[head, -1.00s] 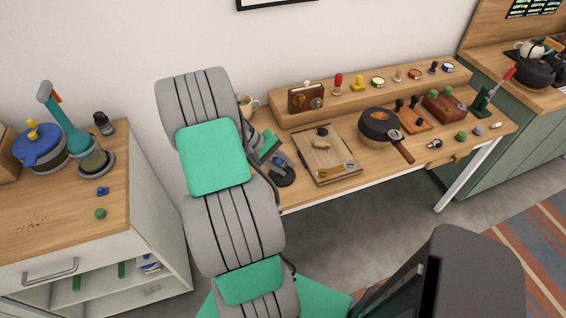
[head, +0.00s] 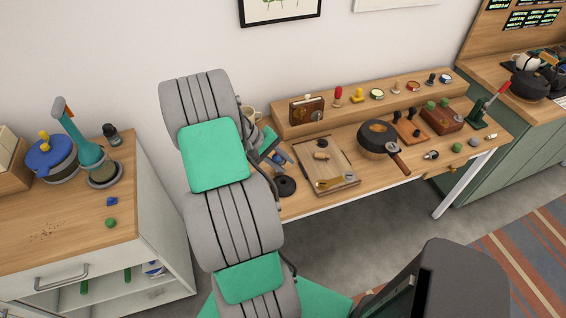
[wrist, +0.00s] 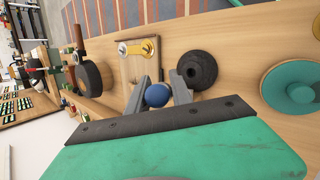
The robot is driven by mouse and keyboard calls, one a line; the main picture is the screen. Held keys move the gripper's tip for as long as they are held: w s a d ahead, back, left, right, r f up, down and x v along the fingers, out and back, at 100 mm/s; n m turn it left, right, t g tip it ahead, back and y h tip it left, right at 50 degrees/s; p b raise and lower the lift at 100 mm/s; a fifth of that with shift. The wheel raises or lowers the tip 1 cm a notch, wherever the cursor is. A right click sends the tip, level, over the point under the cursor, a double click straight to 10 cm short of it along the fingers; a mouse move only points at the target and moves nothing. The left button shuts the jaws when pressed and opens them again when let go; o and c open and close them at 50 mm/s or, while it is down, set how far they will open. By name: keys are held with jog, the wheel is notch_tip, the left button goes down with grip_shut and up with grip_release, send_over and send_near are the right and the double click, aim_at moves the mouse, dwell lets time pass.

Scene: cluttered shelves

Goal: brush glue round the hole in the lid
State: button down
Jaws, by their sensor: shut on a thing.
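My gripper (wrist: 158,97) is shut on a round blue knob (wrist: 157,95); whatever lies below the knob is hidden. In the head view my gripper (head: 270,150) is over the workbench's left part, partly behind my arm. A thick black ring-like disc (wrist: 197,70) with a dark middle lies on the bench beside the fingers, apart from them; it also shows in the head view (head: 286,187). I cannot tell whether it is the lid. A dark pan (head: 377,134) with a wooden handle stands farther right. I cannot make out a brush or glue.
A wooden board (head: 338,172) with small brass and silver parts lies right of the black disc. A teal round thing (wrist: 292,88) stands at the wrist view's right. A raised shelf (head: 360,104) with small items runs along the bench's back. A cabinet (head: 75,220) stands left.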

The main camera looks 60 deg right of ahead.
aim_at(283, 160)
jog(key=shift+r, duration=0.4)
notch_tip(283, 160, up, 3)
jog(key=p, duration=0.3)
jog(key=shift+r, duration=0.15)
